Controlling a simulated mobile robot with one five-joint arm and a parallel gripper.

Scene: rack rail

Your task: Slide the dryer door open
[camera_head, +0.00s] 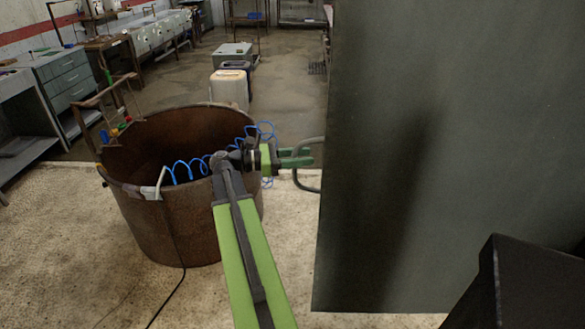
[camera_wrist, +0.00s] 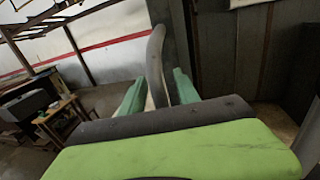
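The dryer door (camera_head: 430,130) is a large flat dark grey-green panel filling the right of the head view. A dark curved bar handle (camera_head: 308,183) stands out from its left edge; it also shows in the wrist view (camera_wrist: 156,62). My gripper (camera_head: 305,157) is at the handle, left of the door. In the wrist view, its two green fingers (camera_wrist: 161,82) are apart, one on each side of the handle. Narrow gaps seem to show between fingers and bar, so the gripper looks open around the handle. The exact contact is hard to see.
A rusty round tub (camera_head: 165,215) with a coiled blue hose (camera_head: 190,168) stands left of my arm, close beneath it. A black box-like shape (camera_head: 530,285) is at the lower right.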

